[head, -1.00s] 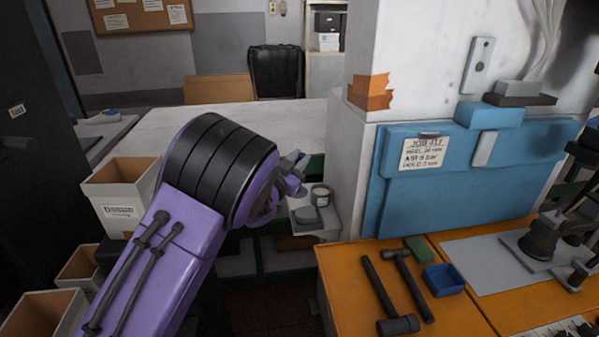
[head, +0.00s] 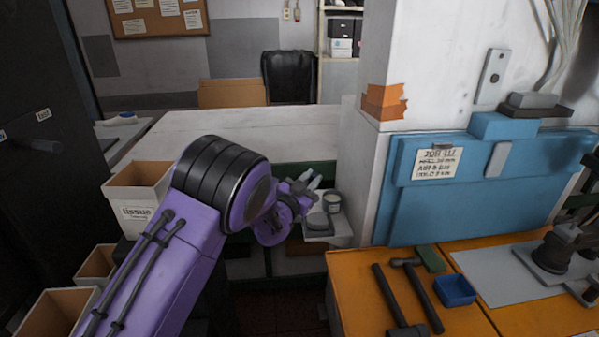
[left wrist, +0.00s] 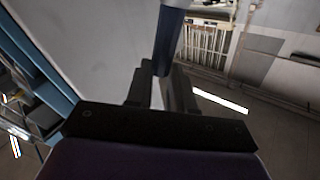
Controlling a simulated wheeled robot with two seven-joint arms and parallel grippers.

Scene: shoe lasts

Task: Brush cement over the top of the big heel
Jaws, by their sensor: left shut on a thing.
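My left gripper (head: 305,184) is in front of the white bench, just left of and above a small grey shelf (head: 338,233). In the left wrist view its dark jaws (left wrist: 162,88) are shut on a dark blue handle (left wrist: 170,35), which looks like the brush handle. Its bristle end is out of that view. A small open pot with a pale label (head: 332,202) stands on the shelf, right of the gripper and apart from it. A grey rounded piece (head: 317,221) lies beside the pot. I cannot make out the big heel. My right gripper is not in view.
An orange bench (head: 352,285) at lower right carries hammers (head: 398,305), a green block (head: 431,258) and a blue tray (head: 455,291). A white pillar (head: 366,170) rises beside the shelf. Open boxes (head: 140,187) stand at left. The white bench top (head: 235,130) is mostly clear.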

